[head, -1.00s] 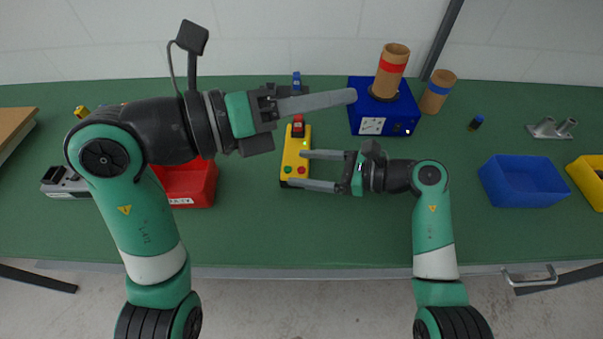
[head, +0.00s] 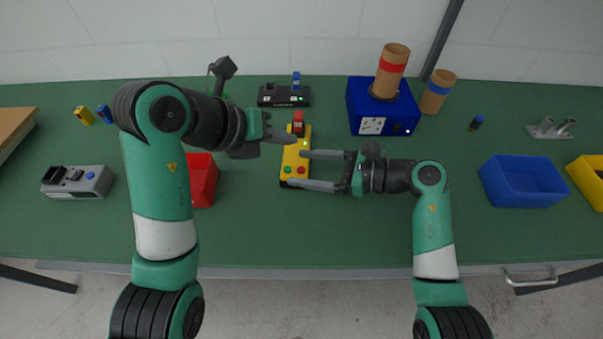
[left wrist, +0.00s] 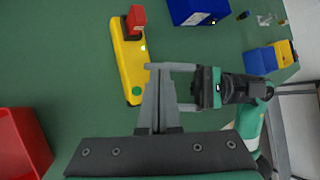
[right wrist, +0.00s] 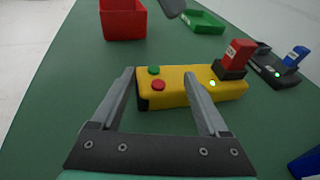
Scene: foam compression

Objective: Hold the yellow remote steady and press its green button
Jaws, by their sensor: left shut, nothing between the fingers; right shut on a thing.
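The yellow remote (head: 291,158) lies on the green table in the middle of the head view, a red block (head: 298,117) in its far end. Its green button (head: 288,169) and a red button (head: 301,170) are at the near end; the green button also shows in the right wrist view (right wrist: 154,70). A small light glows on the remote. My right gripper (head: 299,169) is shut on the remote from the right. My left gripper (head: 296,134) is shut and empty, above and beside the remote's far half, apart from the green button.
A blue device (head: 371,121) with a brown cylinder on top stands behind to the right. A black charger (head: 272,98) is behind the remote. A red bin (head: 203,180) is left of it, a blue bin (head: 522,183) far right. The table in front of the remote is clear.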

